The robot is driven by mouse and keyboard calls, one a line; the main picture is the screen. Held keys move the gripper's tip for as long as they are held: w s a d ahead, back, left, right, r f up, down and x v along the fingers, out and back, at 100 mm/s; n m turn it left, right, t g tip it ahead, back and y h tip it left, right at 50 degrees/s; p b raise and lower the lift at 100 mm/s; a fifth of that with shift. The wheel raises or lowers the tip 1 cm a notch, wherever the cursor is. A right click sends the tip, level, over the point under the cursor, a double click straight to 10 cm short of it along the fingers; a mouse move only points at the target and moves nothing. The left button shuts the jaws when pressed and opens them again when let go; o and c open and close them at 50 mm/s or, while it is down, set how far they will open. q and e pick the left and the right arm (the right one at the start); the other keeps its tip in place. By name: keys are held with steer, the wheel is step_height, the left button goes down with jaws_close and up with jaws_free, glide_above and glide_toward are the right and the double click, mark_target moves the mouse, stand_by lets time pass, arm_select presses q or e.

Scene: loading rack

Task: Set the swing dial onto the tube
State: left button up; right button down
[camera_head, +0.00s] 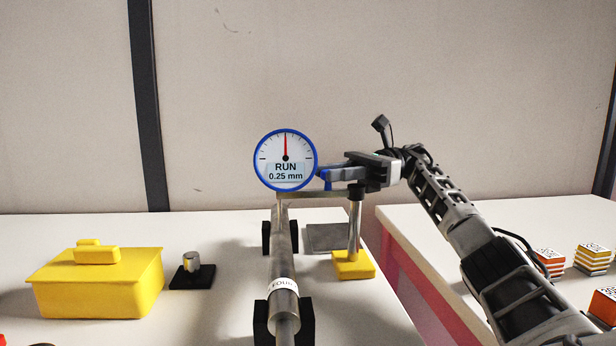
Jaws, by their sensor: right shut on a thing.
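The swing dial has a round white face with a blue rim (285,160), reading RUN 0.25 mm with a red needle pointing up. Its horizontal arm runs to a metal post (355,225) on a yellow base (353,265). The metal tube (283,262) lies lengthwise on black supports, with a white label near its front. The dial is above the tube's far end; I cannot tell whether its tip touches the tube. My right gripper (335,176) is shut on the swing dial, at a blue part right of the face. My left gripper is not in view.
A yellow box (97,283) with a raised handle stands at left. A small metal cylinder on a black base (192,271) is between it and the tube. A grey plate (323,238) lies behind the yellow base. A gap separates the right table (440,240), which holds several small striped blocks (592,258).

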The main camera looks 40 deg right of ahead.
steer(key=shift+s+f, duration=0.1)
steer(key=c, duration=1.2)
jaws_free()
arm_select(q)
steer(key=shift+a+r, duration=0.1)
arm_select(e)
steer(key=shift+r, duration=0.2)
